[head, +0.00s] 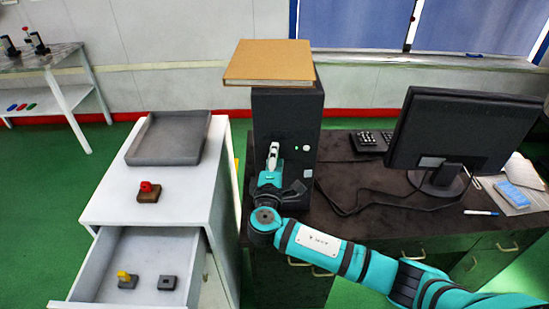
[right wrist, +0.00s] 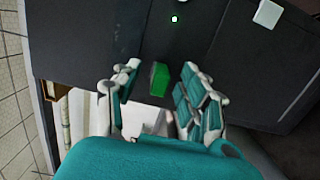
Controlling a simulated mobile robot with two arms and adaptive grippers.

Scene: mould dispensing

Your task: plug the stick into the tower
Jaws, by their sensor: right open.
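The black computer tower (head: 310,110) stands upright on the dark desk. It also fills most of the right wrist view (right wrist: 110,30). A green stick (right wrist: 158,79) shows in the right wrist view against the tower's front, end toward the camera. It looks seated in the tower, but its far end is hidden. My right gripper (head: 272,150) is at the tower's front in the head view. In the right wrist view its open fingers (right wrist: 158,92) are on either side of the stick, with gaps on both sides. My left gripper is not in view.
A brown book (head: 270,62) lies on the tower. Left is a white cabinet (head: 108,205) with a grey tray (head: 131,152), a red-topped block (head: 149,190) and an open drawer (head: 90,262) holding small blocks. A monitor (head: 460,125) and cables are right.

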